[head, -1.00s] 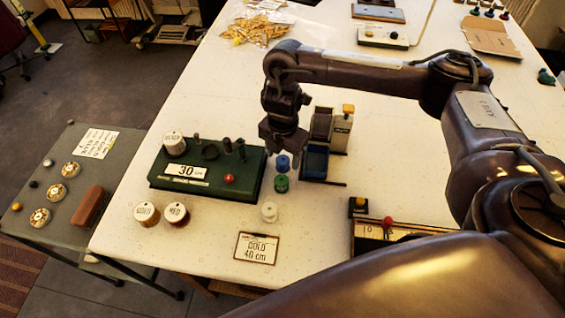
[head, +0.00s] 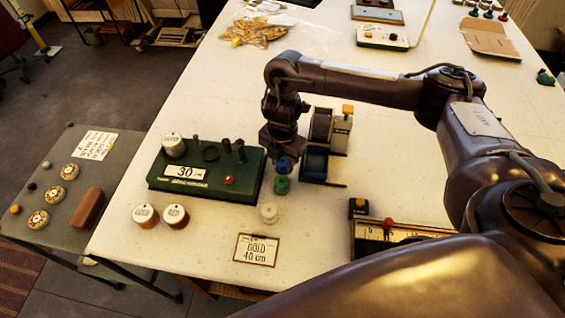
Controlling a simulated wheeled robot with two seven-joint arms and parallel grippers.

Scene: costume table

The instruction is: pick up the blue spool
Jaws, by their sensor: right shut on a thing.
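The small blue spool (head: 283,166) stands behind a green spool (head: 281,185) on the white table, in the head view. My right gripper (head: 284,155) points down over the blue spool and is shut on it; the fingers hide its upper part. I cannot tell whether the spool is clear of the table. My left gripper is not in view.
A green box with a "30" label (head: 186,172) stands close on the left. A blue tray device (head: 314,164) stands close on the right. A white spool (head: 269,213), a "GOLD 40 cm" card (head: 257,249) and labelled spools (head: 146,215) lie nearer.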

